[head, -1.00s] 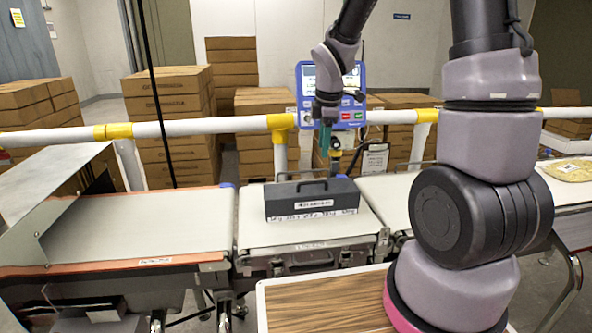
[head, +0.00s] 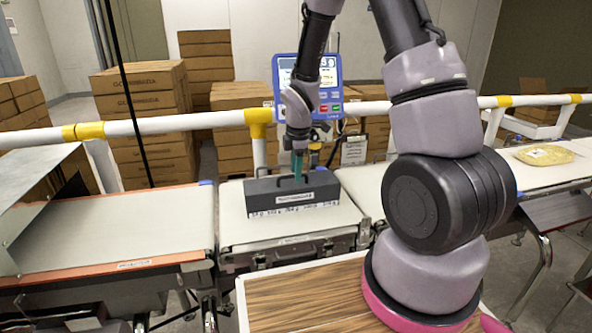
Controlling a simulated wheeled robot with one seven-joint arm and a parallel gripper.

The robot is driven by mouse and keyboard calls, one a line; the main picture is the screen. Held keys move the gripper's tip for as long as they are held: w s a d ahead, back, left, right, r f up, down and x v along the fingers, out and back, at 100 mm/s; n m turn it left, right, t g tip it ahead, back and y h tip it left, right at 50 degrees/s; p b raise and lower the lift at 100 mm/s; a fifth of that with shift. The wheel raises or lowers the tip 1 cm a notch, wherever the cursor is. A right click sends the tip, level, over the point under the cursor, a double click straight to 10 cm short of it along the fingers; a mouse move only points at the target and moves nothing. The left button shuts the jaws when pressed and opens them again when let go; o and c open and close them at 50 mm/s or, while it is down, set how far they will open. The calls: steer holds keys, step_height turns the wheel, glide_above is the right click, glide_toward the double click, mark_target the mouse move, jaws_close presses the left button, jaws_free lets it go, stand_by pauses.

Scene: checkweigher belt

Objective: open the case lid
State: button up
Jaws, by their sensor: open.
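A dark grey case (head: 270,198) with a handle on its lid and a pale label on its front sits on the middle weighing belt (head: 236,230). Its lid looks closed. A strip of small markings runs along its lower front edge. My gripper (head: 298,176), with green fingers, points down at the lid's handle from above. The fingertips overlap the handle in the picture; I cannot tell whether they touch it. The gripper is open, and part of the handle is hidden behind it.
A blue-framed display (head: 337,80) stands behind the belt. A white rail (head: 190,124) with yellow joints crosses behind. A left belt (head: 110,228) with a metal guard and a right belt with a yellowish packet (head: 545,154) adjoin. Stacked cartons (head: 145,110) stand beyond the rail.

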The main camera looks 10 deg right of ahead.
jaws_close()
stand_by(1.4)
